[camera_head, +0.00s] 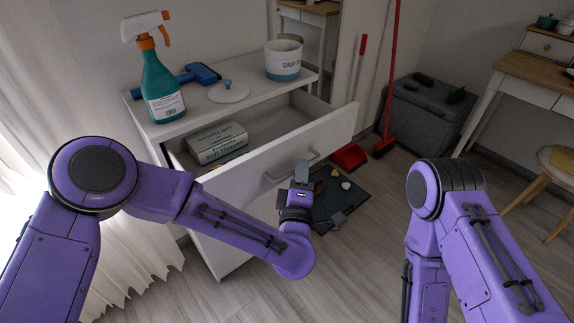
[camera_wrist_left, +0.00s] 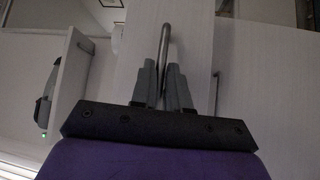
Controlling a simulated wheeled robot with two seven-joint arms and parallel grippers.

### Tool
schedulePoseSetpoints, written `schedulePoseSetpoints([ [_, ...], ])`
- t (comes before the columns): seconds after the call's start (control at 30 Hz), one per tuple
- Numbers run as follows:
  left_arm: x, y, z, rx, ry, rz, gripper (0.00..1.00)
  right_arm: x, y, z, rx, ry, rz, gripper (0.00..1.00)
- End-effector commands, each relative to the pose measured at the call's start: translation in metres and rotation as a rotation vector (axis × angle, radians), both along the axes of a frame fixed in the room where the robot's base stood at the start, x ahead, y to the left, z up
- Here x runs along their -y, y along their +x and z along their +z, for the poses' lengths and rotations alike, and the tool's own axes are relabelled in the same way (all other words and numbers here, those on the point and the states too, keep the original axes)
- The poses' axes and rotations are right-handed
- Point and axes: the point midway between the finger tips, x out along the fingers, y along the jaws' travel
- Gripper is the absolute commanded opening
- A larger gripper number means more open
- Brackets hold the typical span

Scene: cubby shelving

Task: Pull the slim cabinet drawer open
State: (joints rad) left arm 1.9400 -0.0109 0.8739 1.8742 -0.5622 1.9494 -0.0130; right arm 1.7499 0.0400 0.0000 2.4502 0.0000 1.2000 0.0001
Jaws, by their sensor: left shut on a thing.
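The slim white cabinet (camera_head: 226,256) stands at the centre left in the head view. Its top drawer (camera_head: 335,131) is pulled well out, and a tissue box (camera_head: 217,142) lies inside. My left gripper (camera_head: 301,174) is at the bar handle (camera_head: 278,175) on the drawer front. In the left wrist view, the metal handle (camera_wrist_left: 165,48) runs between the fingers of my left gripper (camera_wrist_left: 165,72), which is shut on it. My right arm shows at the right in the head view, but its gripper is not visible.
On the cabinet top stand a spray bottle (camera_head: 160,85), a blue brush (camera_head: 203,73), a lid (camera_head: 229,93) and a canister (camera_head: 283,60). A red dustpan (camera_head: 350,157), broom (camera_head: 384,146), dark mat (camera_head: 338,195) and grey bin (camera_head: 424,113) are beyond.

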Motion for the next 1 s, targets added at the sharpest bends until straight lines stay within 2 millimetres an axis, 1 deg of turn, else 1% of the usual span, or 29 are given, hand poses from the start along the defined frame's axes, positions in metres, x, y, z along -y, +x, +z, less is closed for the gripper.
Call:
schedulePoseSetpoints([
  [0.03, 0.004, -0.005, 0.000, 0.002, 0.001, -0.006, 0.00, 0.000, 0.000, -0.001, 0.000, 0.000, 0.000, 0.00],
  [0.2, 0.007, -0.012, 0.001, 0.002, 0.001, 0.001, 0.00, 0.000, 0.000, -0.002, 0.000, 0.000, 0.000, 0.00],
  [0.6, 0.007, -0.013, 0.001, 0.003, 0.000, 0.006, 0.00, 0.000, 0.000, -0.002, 0.000, 0.000, 0.000, 0.00],
  [0.63, 0.007, -0.013, 0.001, 0.003, 0.000, 0.006, 0.21, 0.000, 0.000, -0.002, 0.000, 0.000, 0.000, 0.00],
  [0.67, 0.007, -0.013, 0.001, 0.003, 0.000, 0.006, 0.31, 0.000, 0.000, -0.002, 0.000, 0.000, 0.000, 0.00],
  [0.7, 0.008, -0.013, 0.001, 0.003, 0.000, 0.005, 0.37, 0.000, 0.000, -0.002, 0.000, 0.000, 0.000, 0.00],
  [1.0, 0.009, -0.016, 0.001, 0.002, 0.000, 0.002, 0.37, 0.000, 0.000, -0.002, 0.000, 0.000, 0.000, 0.00],
])
